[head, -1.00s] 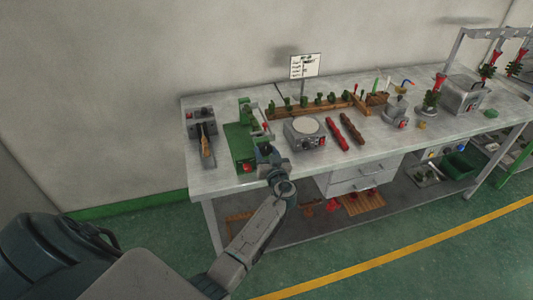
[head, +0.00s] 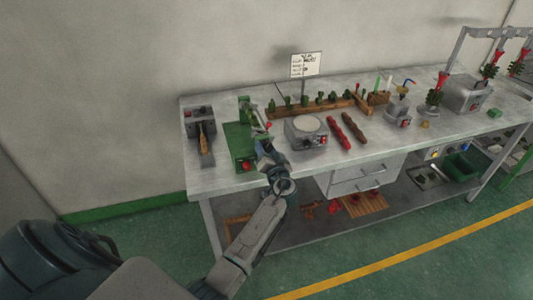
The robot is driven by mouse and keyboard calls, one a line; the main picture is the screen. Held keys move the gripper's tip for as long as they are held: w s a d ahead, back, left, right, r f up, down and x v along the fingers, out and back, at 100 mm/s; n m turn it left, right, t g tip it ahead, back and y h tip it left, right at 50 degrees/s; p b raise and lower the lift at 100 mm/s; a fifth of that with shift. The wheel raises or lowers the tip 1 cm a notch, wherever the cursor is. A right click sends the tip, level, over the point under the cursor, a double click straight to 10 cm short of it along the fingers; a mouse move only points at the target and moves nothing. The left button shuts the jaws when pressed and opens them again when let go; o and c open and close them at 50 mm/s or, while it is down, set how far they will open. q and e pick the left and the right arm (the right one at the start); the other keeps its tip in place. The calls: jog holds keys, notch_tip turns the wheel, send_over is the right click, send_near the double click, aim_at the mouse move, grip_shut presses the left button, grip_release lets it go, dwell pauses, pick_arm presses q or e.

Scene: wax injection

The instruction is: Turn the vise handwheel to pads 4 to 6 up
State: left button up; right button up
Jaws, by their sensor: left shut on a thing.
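The green vise (head: 239,142) stands near the left end of the workbench. Its handwheel is hidden behind my left gripper, and the pads are too small to tell apart. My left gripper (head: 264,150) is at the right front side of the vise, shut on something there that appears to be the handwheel. My left arm reaches up to it from below the bench's front edge. My right gripper is not in view.
A grey device with a wooden handle (head: 203,145) stands left of the vise. A round-topped grey scale (head: 305,131) is close on the right, with red (head: 338,134) and brown (head: 354,128) bars beyond. A wooden rack (head: 312,107) lines the back. The bench front (head: 225,183) is clear.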

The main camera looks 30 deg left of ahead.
pick_arm(q)
jog(key=shift+f+m+b, duration=0.1)
jog(key=shift+m+b, duration=0.5)
jog(key=shift+m, duration=0.9)
jog(key=shift+m+b, duration=0.3)
jog(key=shift+m, duration=3.3)
jog(key=shift+m+p, duration=0.7)
jog(key=shift+m, duration=1.2)
jog(key=shift+m+p, duration=0.9)
jog(key=shift+m, duration=1.2)
jog(key=shift+m+p, duration=1.1)
jog(key=shift+m, duration=1.1)
jog(key=shift+m+p, duration=1.45)
jog(key=shift+m, duration=0.95)
jog(key=shift+s+m+p, duration=0.1)
jog(key=shift+m+p, duration=0.85)
jog(key=shift+m, duration=0.65)
jog(key=shift+f+m, duration=0.1)
jog(key=shift+m, duration=0.3)
